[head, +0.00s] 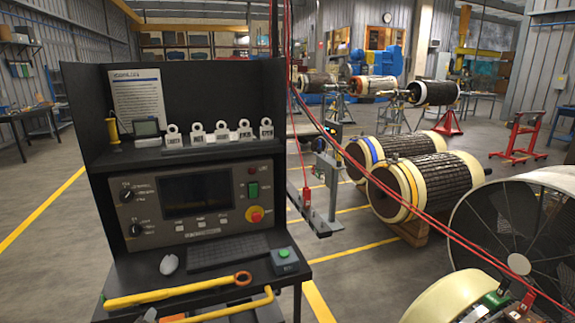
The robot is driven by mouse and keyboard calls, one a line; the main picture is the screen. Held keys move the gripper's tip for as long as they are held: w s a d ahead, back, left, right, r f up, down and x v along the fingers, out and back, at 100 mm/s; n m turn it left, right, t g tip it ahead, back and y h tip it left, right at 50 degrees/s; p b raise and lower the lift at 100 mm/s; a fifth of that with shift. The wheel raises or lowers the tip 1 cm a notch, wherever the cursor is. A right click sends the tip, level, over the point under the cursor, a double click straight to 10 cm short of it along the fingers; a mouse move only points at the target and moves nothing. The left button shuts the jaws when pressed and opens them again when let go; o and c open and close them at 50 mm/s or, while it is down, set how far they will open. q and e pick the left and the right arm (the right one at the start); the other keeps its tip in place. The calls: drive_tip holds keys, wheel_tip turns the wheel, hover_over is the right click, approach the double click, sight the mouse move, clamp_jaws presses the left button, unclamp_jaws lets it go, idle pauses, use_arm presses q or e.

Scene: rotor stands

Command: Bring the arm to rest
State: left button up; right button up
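Neither my left nor my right gripper shows in the head view, and no part of my arms can be made out. A black control console (190,170) stands close in front, left of the middle. Its sloped panel carries a dark screen (197,194), knobs, buttons and a red emergency stop (254,215). On its lower ledge are a keyboard (228,251), a mouse (169,264) and a small box with a green button (285,257). A yellow bar with an orange ring end (180,291) lies along the front edge, with a bent yellow bar (220,311) below it.
Large rotors (425,180) rest low on the floor to the right. A big round fan housing (515,230) and a cream drum (445,302) with red and green clamps (497,300) fill the lower right. Red cables (435,222) cross the view. Open floor lies at far left (40,190).

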use_arm(q)
drive_tip(key=s+d+f+m+g+h, duration=0.1)
drive_tip(key=s+d+f+m+g, duration=0.3)
drive_tip(key=s, duration=0.5)
drive_tip(key=s+d+f+m+g+h, duration=0.1)
drive_tip(key=s+d+f+m+g, duration=0.25)
drive_tip(key=s, duration=0.55)
drive_tip(key=s+d+f+m+g+h, duration=0.1)
drive_tip(key=s+d+f+m+h, duration=0.15)
drive_tip(key=s+f+m, duration=0.55)
drive_tip(key=s+f+n+g, duration=0.1)
drive_tip(key=s+f, duration=0.1)
drive_tip(key=f, duration=1.1)
drive_tip(key=s+f+n+g, duration=0.1)
drive_tip(key=s+f+n, duration=0.15)
drive_tip(key=f, duration=1.05)
drive_tip(key=s+a+f+m+g+y, duration=0.1)
drive_tip(key=s+a+f, duration=0.1)
drive_tip(key=s+f, duration=1.2)
drive_tip(key=shift+s+a, duration=0.15)
drive_tip(key=shift+s, duration=0.7)
